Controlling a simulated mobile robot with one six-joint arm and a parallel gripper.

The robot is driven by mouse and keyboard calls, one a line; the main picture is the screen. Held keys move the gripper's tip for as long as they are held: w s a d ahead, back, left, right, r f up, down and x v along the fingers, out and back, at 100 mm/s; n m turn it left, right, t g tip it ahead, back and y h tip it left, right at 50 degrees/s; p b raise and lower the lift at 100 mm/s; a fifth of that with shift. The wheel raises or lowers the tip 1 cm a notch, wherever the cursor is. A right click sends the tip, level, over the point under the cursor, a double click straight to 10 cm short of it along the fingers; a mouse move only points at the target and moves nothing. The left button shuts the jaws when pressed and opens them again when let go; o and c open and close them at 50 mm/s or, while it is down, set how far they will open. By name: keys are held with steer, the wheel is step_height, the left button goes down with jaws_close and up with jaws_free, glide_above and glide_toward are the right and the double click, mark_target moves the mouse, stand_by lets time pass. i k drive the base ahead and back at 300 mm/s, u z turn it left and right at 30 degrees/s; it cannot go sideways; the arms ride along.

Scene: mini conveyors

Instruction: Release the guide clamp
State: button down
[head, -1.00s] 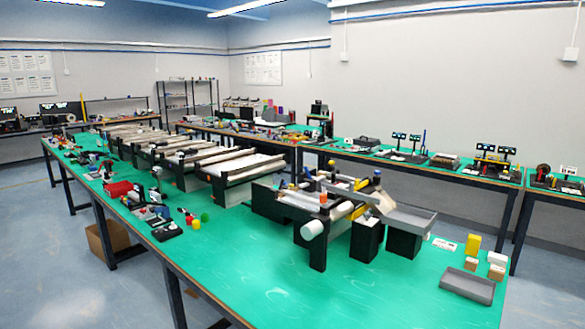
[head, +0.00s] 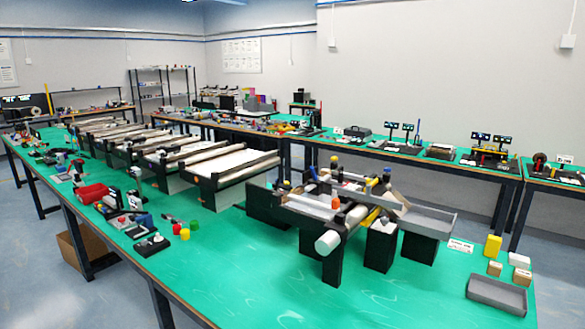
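The nearest mini conveyor stands on the green table in the head view, with a white roller (head: 327,243) at its near end. An orange knob-like part (head: 335,202) stands on its near part. A yellow bar (head: 370,217) runs along its right side. A small dark blue knob (head: 387,171) stands above the far right part, and a blue part (head: 313,172) sits at the back. Which of these belongs to the guide clamp is too small to tell. My gripper is not in view.
A grey chute (head: 425,218) slopes right from the conveyor. A grey tray (head: 497,294), a yellow block (head: 493,246) and small boxes stand at the right. More conveyors (head: 232,165) line the table behind. Tools and a red bin (head: 91,193) lie left. The table's front middle is clear.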

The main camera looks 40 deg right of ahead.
mark_target(313, 171)
steer(key=u, duration=0.2)
steer(key=i, duration=0.95)
steer(key=u, duration=0.15)
